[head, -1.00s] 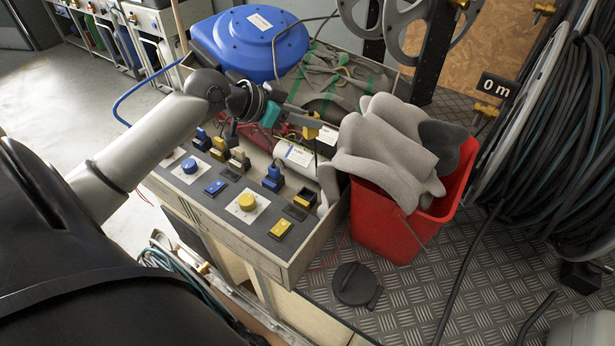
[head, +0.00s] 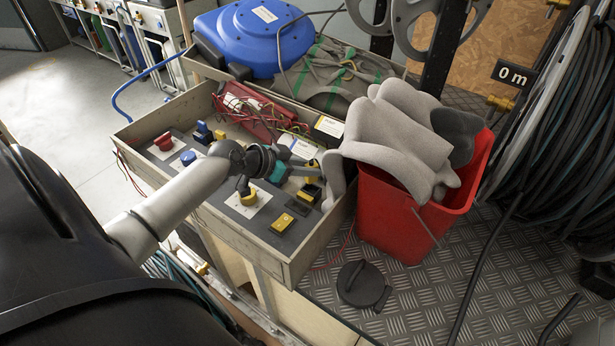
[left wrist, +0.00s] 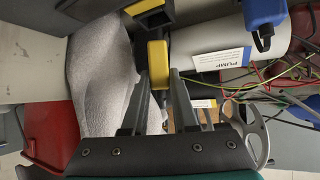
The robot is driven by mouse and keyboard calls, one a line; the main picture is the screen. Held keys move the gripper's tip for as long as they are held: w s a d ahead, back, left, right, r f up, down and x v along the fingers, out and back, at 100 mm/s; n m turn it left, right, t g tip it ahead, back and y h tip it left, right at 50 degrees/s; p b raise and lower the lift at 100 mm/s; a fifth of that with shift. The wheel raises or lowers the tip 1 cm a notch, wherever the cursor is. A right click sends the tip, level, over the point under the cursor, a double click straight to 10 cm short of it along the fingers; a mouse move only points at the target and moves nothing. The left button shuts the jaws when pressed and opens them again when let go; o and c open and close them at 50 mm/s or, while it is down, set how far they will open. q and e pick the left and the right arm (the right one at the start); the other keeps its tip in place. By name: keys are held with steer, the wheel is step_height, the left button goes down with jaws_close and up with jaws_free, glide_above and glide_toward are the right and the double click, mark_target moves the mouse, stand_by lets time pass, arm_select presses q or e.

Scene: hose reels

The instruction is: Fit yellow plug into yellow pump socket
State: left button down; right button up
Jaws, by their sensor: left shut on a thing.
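My left gripper (head: 307,170) is shut on the yellow plug (head: 313,164), just above the right end of the control panel. In the left wrist view the yellow plug (left wrist: 158,66) sits between the two fingertips. The yellow pump socket (head: 309,193), a dark block with yellow on it, is right below and in front of the plug in the head view. In the left wrist view the socket (left wrist: 150,18) is at the top, close beyond the plug. I cannot tell whether plug and socket touch. My right gripper is not in view.
Grey cloth (head: 400,135) in a red bucket (head: 400,215) stands close to the right of the gripper. A white pump cylinder (left wrist: 232,52) and a blue plug (left wrist: 263,14) are beside the held plug. The panel (head: 222,198) has a yellow knob (head: 249,196) and a yellow button (head: 283,222).

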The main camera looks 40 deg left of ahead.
mark_target(307, 182)
arm_select(q)
steer(key=shift+f, duration=0.95)
steer(key=shift+f+b, duration=0.3)
steer(key=shift+b, duration=0.05)
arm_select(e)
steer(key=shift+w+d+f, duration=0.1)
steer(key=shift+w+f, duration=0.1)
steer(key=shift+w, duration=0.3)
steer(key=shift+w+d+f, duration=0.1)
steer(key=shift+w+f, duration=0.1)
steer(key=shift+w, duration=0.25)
arm_select(q)
steer(key=shift+f, duration=0.25)
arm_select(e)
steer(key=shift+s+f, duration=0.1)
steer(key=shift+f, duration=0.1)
arm_select(q)
steer(key=c, duration=0.7)
jaws_free()
